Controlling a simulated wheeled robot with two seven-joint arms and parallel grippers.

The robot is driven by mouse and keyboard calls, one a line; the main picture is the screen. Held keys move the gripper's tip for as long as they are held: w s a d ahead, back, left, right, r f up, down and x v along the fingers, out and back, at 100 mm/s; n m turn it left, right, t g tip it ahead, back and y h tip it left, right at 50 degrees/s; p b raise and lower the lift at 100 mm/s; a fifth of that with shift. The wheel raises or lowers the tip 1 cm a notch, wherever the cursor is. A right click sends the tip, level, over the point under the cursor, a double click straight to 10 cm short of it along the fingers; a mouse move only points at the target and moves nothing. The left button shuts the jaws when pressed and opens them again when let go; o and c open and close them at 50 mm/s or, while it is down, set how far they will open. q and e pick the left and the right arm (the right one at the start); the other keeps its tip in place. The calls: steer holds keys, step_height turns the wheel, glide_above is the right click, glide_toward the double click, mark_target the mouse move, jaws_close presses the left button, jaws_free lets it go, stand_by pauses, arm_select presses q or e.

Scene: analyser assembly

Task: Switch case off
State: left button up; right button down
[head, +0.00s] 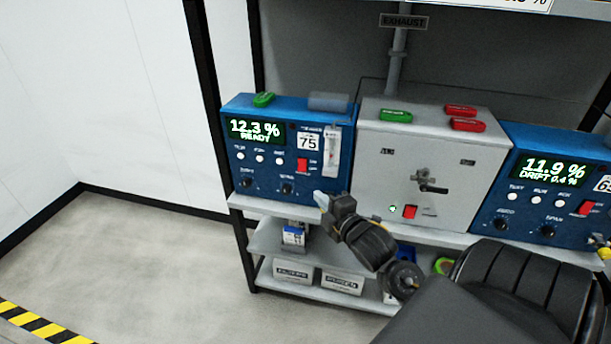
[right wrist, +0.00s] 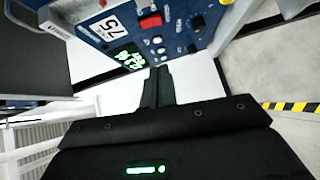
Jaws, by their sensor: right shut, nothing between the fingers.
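A blue analyser case (head: 262,170) stands at the left of the shelf. Its display reads 12.3 % READY, and it has a red switch (head: 302,164) below a 75 label. In the right wrist view, the shut fingers (right wrist: 157,76) point towards the analyser's panel, with the red switch (right wrist: 150,21) beyond. My left gripper is not in view.
A second blue analyser (head: 552,190) at the right reads 11.9 % DRIFT. Green and red tags (head: 396,116) lie on the tops. White boxes (head: 292,272) sit on the lower shelf. A black frame post (head: 208,75) rises at the left; the floor there is clear.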

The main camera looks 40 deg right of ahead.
steer(key=b, duration=0.3)
glide_toward(298, 168)
steer(key=w+a, duration=0.2)
steer(key=w+d, duration=0.3)
steer(key=shift+w+f+b, duration=0.2)
steer(key=shift+w+b, duration=0.05)
steer(key=shift+b, duration=0.1)
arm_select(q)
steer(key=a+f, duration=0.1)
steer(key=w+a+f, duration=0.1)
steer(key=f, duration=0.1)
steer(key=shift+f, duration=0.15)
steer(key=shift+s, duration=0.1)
